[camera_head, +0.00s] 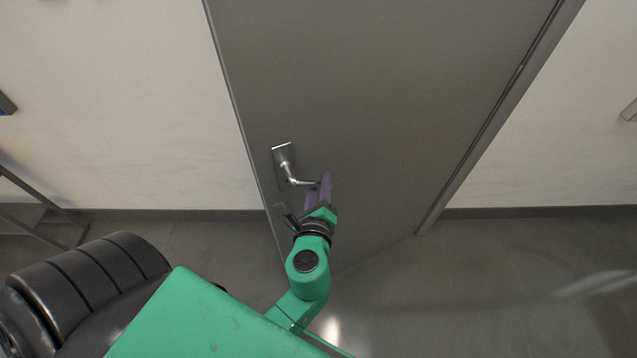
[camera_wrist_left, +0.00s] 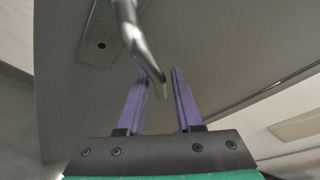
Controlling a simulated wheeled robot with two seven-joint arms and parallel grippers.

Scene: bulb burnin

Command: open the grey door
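The grey door (camera_head: 370,90) fills the middle of the head view. Its lower left edge reaches out over the floor past the wall line, so it looks partly swung toward me, with the frame at its right. A silver lever handle (camera_head: 300,182) on a plate is near its left edge. My left gripper (camera_head: 318,188) is at the lever's free end, its purple fingers pointing up. In the left wrist view, the lever (camera_wrist_left: 140,50) comes down from above, its tip between or just over the open, spaced fingers (camera_wrist_left: 163,85). Contact is unclear. My right gripper is not in view.
The door frame (camera_head: 500,110) runs along the right side. Pale walls stand on both sides, and bare grey floor (camera_head: 480,290) lies at the lower right. A dark metal stand (camera_head: 40,205) is at the left edge.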

